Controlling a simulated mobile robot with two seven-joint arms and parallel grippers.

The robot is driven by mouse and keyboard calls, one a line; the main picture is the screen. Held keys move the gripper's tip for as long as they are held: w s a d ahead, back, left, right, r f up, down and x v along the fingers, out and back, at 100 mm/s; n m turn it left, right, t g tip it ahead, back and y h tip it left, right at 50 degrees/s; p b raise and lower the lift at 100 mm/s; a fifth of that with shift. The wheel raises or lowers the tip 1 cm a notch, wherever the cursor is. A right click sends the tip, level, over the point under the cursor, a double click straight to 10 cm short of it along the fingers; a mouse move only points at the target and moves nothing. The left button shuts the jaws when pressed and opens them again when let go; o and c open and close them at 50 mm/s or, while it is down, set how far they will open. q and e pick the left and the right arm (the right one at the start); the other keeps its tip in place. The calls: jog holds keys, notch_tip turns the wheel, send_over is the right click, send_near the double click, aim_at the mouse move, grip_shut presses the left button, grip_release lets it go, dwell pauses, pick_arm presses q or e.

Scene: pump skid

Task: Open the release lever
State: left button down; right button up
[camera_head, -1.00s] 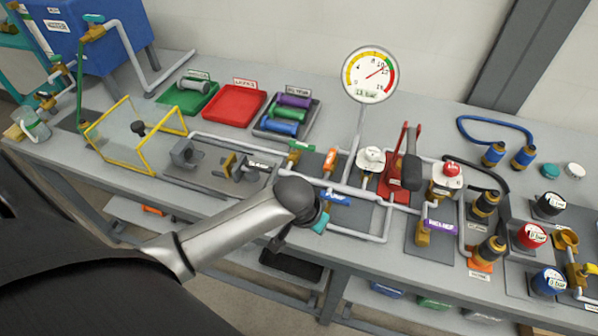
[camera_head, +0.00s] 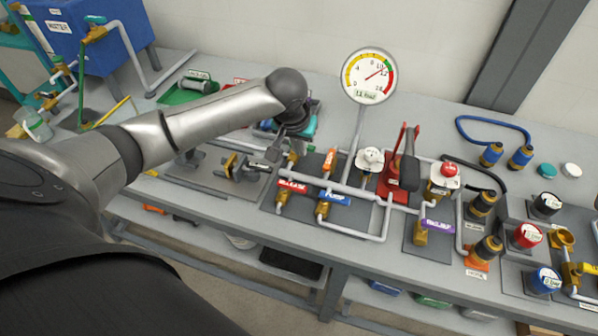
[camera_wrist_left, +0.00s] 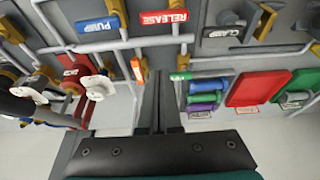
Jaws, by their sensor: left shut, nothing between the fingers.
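The release lever (camera_head: 292,186) has a red handle with white lettering and sits on a brass valve at the front of the pipework, left of the blue PUMP lever (camera_head: 336,198). In the left wrist view the red RELEASE handle (camera_wrist_left: 163,20) is near the top, beyond the fingertips, with the PUMP handle (camera_wrist_left: 99,25) to its left. My left gripper (camera_head: 273,153) is shut and empty, behind and a little left of the release lever in the head view and apart from it. Its narrow fingers (camera_wrist_left: 158,78) show close together in the wrist view. My right gripper is out of view.
An orange lever (camera_head: 330,160) and a green-handled valve (camera_wrist_left: 180,76) stand close to my left fingers. A pressure gauge (camera_head: 369,75) rises behind the pipes. A clamp (camera_head: 240,165) is to the left. Red trays and the tray of coloured cylinders are partly behind my arm.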

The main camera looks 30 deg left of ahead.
aim_at(292, 188)
pick_arm(q)
jog(key=x, duration=0.3)
jog(key=b+x, duration=0.1)
jog(key=x, duration=0.5)
jog(key=shift+s+d+f, duration=0.1)
jog(key=shift+s+f, duration=0.1)
jog(key=shift+f, duration=0.3)
jog(key=shift+s+d+p, duration=0.15)
jog(key=shift+s+d, duration=0.05)
jog(key=shift+s, duration=0.6)
jog(key=shift+s+d+p, duration=0.15)
jog(key=shift+s+d, duration=0.1)
jog(key=shift+s, duration=0.55)
jog(key=shift+s+m+p, duration=0.1)
jog(key=shift+m+p, duration=0.25)
jog(key=shift+m, duration=0.05)
